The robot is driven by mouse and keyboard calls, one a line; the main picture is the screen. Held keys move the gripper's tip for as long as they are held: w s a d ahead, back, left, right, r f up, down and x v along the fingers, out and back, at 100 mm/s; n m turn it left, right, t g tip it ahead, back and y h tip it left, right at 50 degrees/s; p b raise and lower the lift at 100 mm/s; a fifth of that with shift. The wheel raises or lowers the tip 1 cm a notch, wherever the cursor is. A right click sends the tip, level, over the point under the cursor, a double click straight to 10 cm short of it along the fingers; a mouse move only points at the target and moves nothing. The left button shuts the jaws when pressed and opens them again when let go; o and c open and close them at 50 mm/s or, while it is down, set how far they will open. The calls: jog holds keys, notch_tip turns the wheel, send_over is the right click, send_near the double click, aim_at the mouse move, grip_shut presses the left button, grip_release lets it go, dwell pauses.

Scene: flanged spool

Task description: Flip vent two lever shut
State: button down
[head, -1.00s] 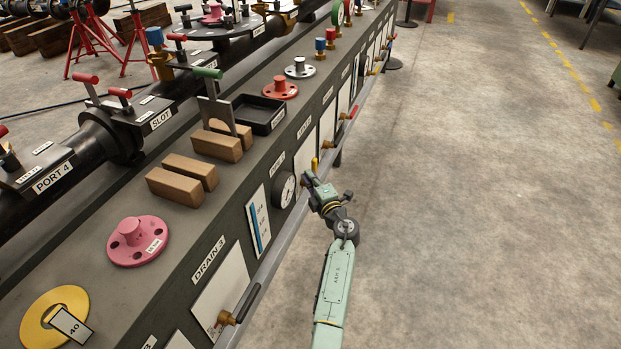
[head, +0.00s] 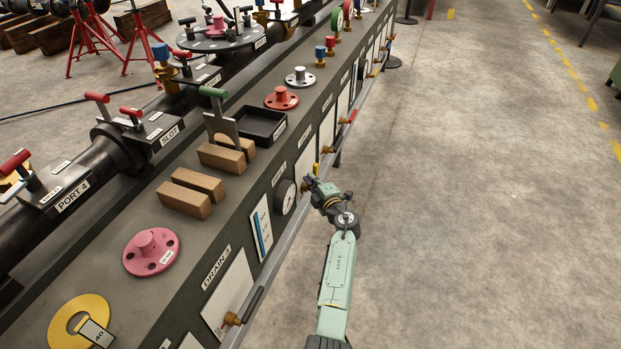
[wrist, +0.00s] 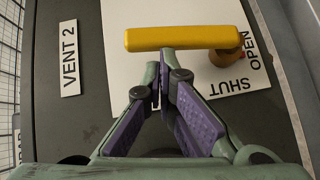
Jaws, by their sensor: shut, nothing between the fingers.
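The vent two lever (wrist: 185,37) is a yellow bar across the upper middle of the wrist view, joined to a brass valve (wrist: 226,58) at its right end. Beside the valve, a white plate (wrist: 150,17) carries the words OPEN and SHUT. The label VENT 2 (wrist: 69,66) is at left. My gripper (wrist: 165,62) is shut and empty, its fingertips just below the lever's middle; I cannot tell whether they touch. In the head view my gripper (head: 309,181) is at the bench's front face, beside the small yellow lever (head: 316,168).
The bench's front face also carries a round gauge (head: 285,197), a dark lever (head: 250,304) by DRAIN 3 and a red lever (head: 348,117). Wooden blocks (head: 186,200) and a pink flange (head: 151,251) lie on top.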

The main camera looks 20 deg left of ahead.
jog(key=w+f+m+g+h+b, duration=0.1)
jog(key=w+f+b, duration=0.3)
jog(key=w, duration=0.7)
jog(key=shift+w+d+m+g, duration=0.2)
jog(key=shift+m+g, duration=0.5)
jog(key=shift+b, duration=0.3)
dwell(0.4)
jog(key=s+d+r+p, duration=0.1)
jog(key=d+r+p, duration=0.6)
jog(key=r+p, duration=0.4)
jog(key=shift+p, duration=0.7)
